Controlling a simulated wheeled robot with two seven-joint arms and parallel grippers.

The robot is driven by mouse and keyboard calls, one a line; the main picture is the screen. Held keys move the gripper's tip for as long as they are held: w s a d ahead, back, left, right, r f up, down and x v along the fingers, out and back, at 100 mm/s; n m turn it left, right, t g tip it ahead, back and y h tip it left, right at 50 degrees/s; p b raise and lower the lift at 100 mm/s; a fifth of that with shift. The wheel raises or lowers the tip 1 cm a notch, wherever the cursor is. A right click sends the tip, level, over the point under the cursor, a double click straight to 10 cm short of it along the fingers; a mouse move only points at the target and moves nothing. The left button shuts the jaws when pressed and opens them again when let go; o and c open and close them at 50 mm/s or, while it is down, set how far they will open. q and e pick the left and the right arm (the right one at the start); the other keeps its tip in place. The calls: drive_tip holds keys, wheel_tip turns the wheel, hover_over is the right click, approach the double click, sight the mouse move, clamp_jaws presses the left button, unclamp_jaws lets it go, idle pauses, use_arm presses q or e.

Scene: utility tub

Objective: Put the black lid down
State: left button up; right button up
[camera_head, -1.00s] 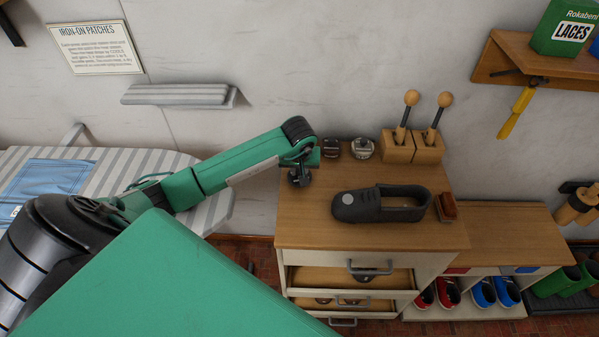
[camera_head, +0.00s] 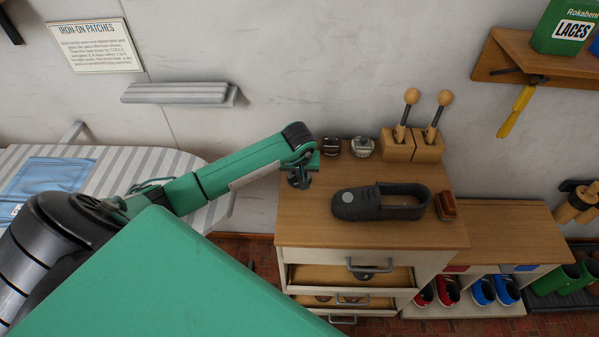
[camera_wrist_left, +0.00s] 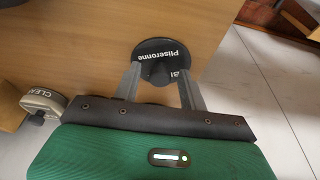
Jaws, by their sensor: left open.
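The black lid (camera_wrist_left: 160,58), round with white lettering and a raised knob, lies on the wooden cabinet top in the left wrist view, near its edge. My left gripper (camera_wrist_left: 160,88) is open, with one finger on each side of the lid's knob. I cannot tell whether the fingers touch it. In the head view my left gripper (camera_head: 299,181) is low over the left edge of the cabinet top (camera_head: 400,232), and the lid is hard to tell apart from it. My right gripper is not in view.
A dark tin (camera_head: 331,147) and a pale-topped tin (camera_head: 362,147) stand behind the gripper. A dark shoe (camera_head: 381,202), a brush (camera_head: 446,206) and a wooden block with two handled tools (camera_head: 412,146) are further right. The front of the cabinet top is clear.

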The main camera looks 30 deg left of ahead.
use_arm(q)
drive_tip(key=b+v, duration=0.2)
drive_tip(key=v, duration=1)
drive_tip(key=shift+r, duration=0.1)
